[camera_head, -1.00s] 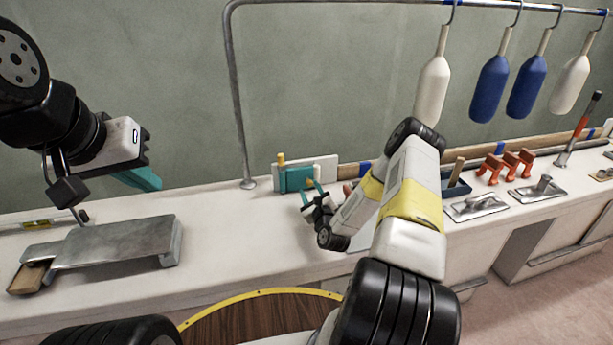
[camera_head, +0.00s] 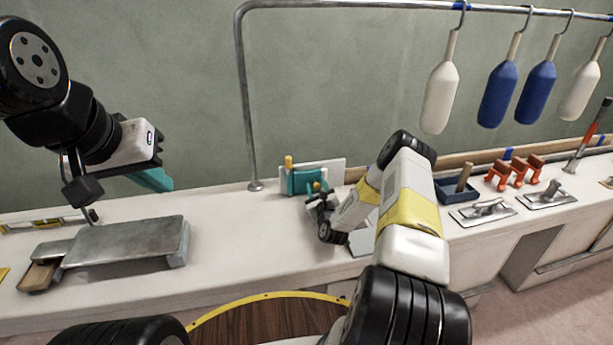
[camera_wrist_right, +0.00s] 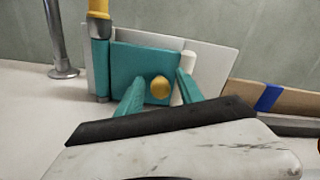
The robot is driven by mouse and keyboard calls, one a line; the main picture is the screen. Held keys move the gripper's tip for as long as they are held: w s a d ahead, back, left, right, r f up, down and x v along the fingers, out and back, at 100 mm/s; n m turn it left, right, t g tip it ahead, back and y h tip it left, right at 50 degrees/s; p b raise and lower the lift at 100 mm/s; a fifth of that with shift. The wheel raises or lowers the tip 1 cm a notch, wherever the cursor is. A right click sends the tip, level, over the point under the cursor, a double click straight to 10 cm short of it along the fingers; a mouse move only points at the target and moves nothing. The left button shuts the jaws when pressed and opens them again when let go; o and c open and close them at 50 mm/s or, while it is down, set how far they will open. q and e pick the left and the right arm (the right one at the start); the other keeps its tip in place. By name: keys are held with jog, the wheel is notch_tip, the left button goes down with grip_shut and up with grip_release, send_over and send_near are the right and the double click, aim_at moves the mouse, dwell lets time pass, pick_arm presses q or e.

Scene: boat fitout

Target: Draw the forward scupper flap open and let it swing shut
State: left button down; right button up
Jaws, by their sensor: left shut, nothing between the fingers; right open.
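The scupper flap is a teal panel (camera_wrist_right: 130,62) with a round yellow knob (camera_wrist_right: 160,88) and a yellow-topped hinge post (camera_wrist_right: 99,22) at its left. It lies close against a white backing plate (camera_wrist_right: 215,55); the flap (camera_head: 298,183) also shows at the back of the counter in the head view. My right gripper (camera_wrist_right: 158,95) is open, its teal fingers on either side of the knob. I cannot tell whether they touch it. My left gripper (camera_head: 152,180) is shut and empty, raised above the counter at the left.
A grey metal plate-like fixture (camera_head: 130,240) sits on the counter's left. A metal rail post (camera_head: 247,110) stands left of the flap. A blue tray (camera_head: 458,192), orange clips (camera_head: 514,172) and trowels (camera_head: 482,212) lie to the right. Bottle-shaped fenders (camera_head: 498,92) hang above.

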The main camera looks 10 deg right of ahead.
jog(key=shift+c, duration=0.4)
grip_shut()
dwell(0.9)
